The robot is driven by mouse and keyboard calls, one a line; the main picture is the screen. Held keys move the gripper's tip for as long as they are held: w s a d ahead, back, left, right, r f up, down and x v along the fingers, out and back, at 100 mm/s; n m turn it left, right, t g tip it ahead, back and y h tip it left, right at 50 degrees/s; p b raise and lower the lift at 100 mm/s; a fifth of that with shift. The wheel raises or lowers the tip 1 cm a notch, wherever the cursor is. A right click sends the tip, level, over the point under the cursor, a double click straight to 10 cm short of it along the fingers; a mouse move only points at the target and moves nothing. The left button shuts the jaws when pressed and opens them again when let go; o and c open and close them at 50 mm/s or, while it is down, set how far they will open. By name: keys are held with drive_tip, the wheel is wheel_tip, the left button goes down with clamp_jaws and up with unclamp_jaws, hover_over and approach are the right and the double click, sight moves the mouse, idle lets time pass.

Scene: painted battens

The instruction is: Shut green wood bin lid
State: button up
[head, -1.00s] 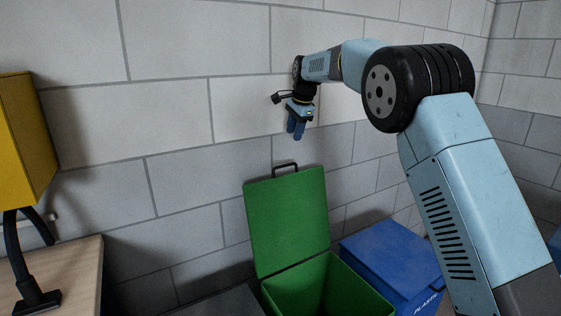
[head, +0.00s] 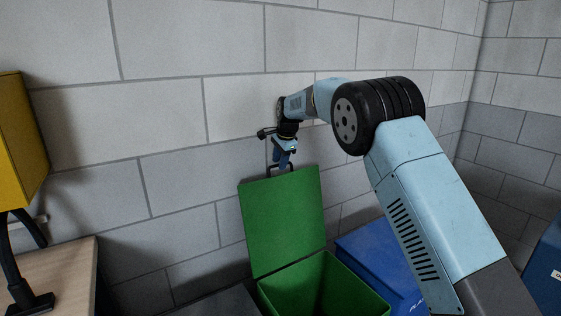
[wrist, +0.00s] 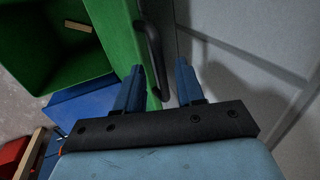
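The green bin (head: 318,285) stands against the wall with its lid (head: 282,222) raised upright. A dark handle (head: 280,170) sits on the lid's top edge. My gripper (head: 282,163) is at the handle, pointing down. In the wrist view my gripper (wrist: 158,82) is open, with its two blue fingers apart. The handle (wrist: 150,55) shows just ahead of the fingers, close to the left one; whether they touch is unclear. The inside of the bin (wrist: 50,40) shows at upper left, with a small wooden piece (wrist: 77,26) in it.
A blue bin (head: 380,262) stands right of the green one. A wooden table (head: 60,275) and a yellow box (head: 18,140) are at the left. The block wall (head: 180,110) is close behind the lid. Another blue object (head: 545,262) is at far right.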

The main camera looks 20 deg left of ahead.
drive_tip(key=shift+f, duration=0.15)
clamp_jaws()
idle(0.4)
